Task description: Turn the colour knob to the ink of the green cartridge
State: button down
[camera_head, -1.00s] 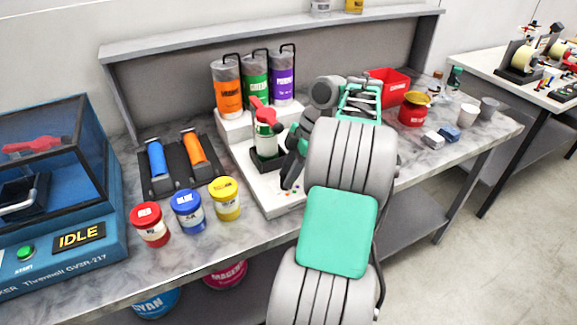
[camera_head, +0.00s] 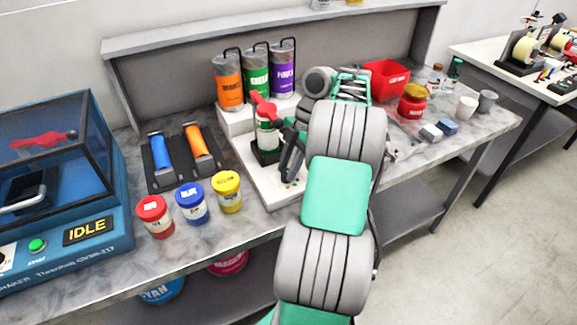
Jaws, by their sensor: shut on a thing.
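The green cartridge (camera_head: 257,78) stands upright between the orange cartridge (camera_head: 228,84) and the purple cartridge (camera_head: 283,72), at the back of the white dispenser (camera_head: 245,160). My gripper (camera_head: 287,170) is over the right part of the dispenser's base, dark fingers pointing down. Small coloured dots (camera_head: 292,183) show on the base by the fingertips. My gripper is shut on what appears to be the colour knob; the fingers hide it, so its setting cannot be read. A bottle with a red lever (camera_head: 266,120) stands just left of my gripper.
Red, blue and yellow jars (camera_head: 192,205) stand in front of a dark tray (camera_head: 178,185) with blue and orange tools. A blue machine (camera_head: 90,225) reading IDLE is at left. A red bin (camera_head: 386,80), red pot (camera_head: 412,103) and small blocks are at right.

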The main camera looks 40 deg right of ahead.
jog(key=c, duration=1.1)
grip_release()
jog(key=p+v, duration=0.7)
jog(key=shift+d+r, duration=0.2)
jog(key=shift+r, duration=0.15)
